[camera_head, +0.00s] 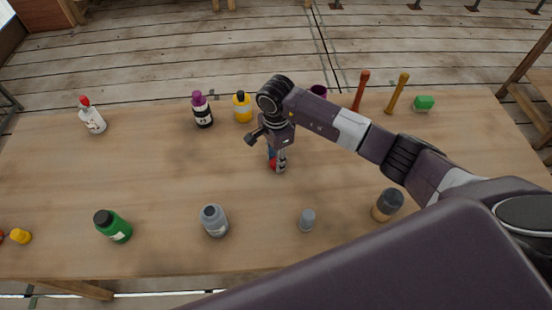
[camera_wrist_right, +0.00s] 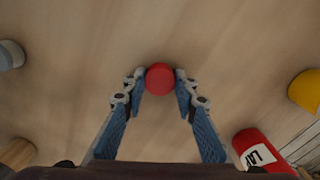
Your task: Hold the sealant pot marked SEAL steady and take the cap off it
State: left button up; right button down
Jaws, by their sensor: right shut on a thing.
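My right gripper (camera_head: 277,165) points down near the middle of the table. It is shut on a small round red thing (camera_head: 272,163), which shows as a red disc (camera_wrist_right: 160,79) between the fingertips in the right wrist view. The fingers partly hide it in the head view, and I cannot tell whether it is a cap alone or the top of a pot. I can read SEAL on nothing here. A red container (camera_wrist_right: 262,152) lettered "LAT" shows at the lower right of the wrist view. My left gripper is in neither view.
A green bottle (camera_head: 114,227) is front left. Purple-capped (camera_head: 202,110) and yellow (camera_head: 243,107) bottles stand behind. The table (camera_head: 150,160) left of my gripper is clear.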

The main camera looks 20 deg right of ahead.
jog(key=c, duration=1.5)
grip_release()
jog(key=shift+c, duration=0.2)
